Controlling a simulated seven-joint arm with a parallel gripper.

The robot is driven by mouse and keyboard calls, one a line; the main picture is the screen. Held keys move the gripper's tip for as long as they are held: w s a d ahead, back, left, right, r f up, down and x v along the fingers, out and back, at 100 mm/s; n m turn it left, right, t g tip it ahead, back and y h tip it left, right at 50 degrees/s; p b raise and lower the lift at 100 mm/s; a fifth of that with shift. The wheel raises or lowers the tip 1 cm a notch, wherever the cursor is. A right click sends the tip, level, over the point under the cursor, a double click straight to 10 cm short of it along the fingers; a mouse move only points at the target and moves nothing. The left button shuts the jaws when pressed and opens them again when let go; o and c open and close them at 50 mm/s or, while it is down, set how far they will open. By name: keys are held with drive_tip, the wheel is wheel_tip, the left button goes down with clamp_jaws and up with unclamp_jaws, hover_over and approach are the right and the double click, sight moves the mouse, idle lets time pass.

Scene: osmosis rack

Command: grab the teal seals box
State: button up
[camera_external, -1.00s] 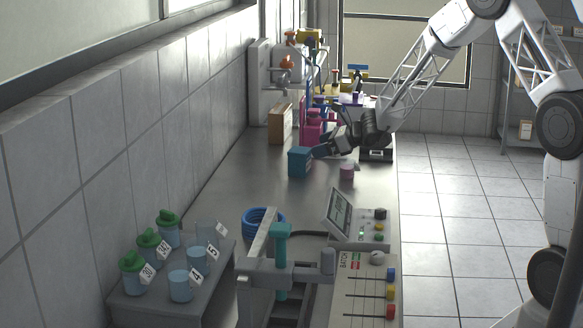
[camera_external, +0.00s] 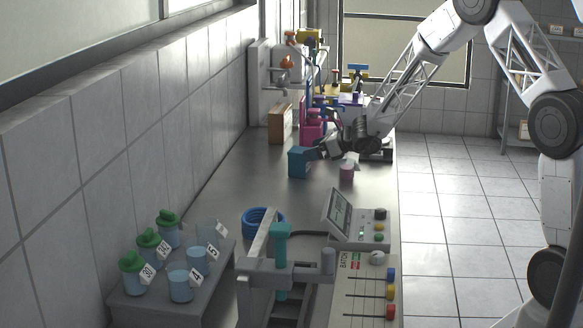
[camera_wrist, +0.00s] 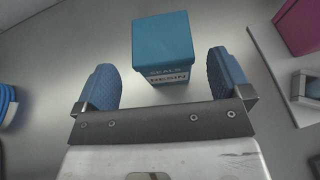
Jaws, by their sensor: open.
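The teal seals box (camera_external: 298,162) stands on the metal bench in the external view, left of my gripper. In the wrist view the box (camera_wrist: 163,42) is upright, with white lettering on its near side reading SEALS and another word. My gripper (camera_wrist: 169,82) is open, with one blue finger pad on each side of the box's near end. Most of the box lies beyond the fingertips, and a gap shows on both sides. In the external view my gripper (camera_external: 314,153) reaches the box from the right, and its fingertips partly overlap it.
A coiled blue tube (camera_external: 263,222) and a control console (camera_external: 357,222) are nearer the camera. The bench left of the box is clear.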

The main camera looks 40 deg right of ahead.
sight(300, 150)
drive_tip(key=shift+w+a+f, duration=0.1)
drive_tip(key=shift+w, duration=0.05)
idle(0.3)
drive_tip(key=shift+x, duration=2.45)
drive_tip(key=shift+w, duration=0.1)
drive_tip(key=shift+c, duration=0.4)
drive_tip(key=c, duration=1)
drive_tip(key=shift+r, duration=0.25)
wheel_tip(300, 150, up, 18)
drive_tip(key=shift+f, duration=0.1)
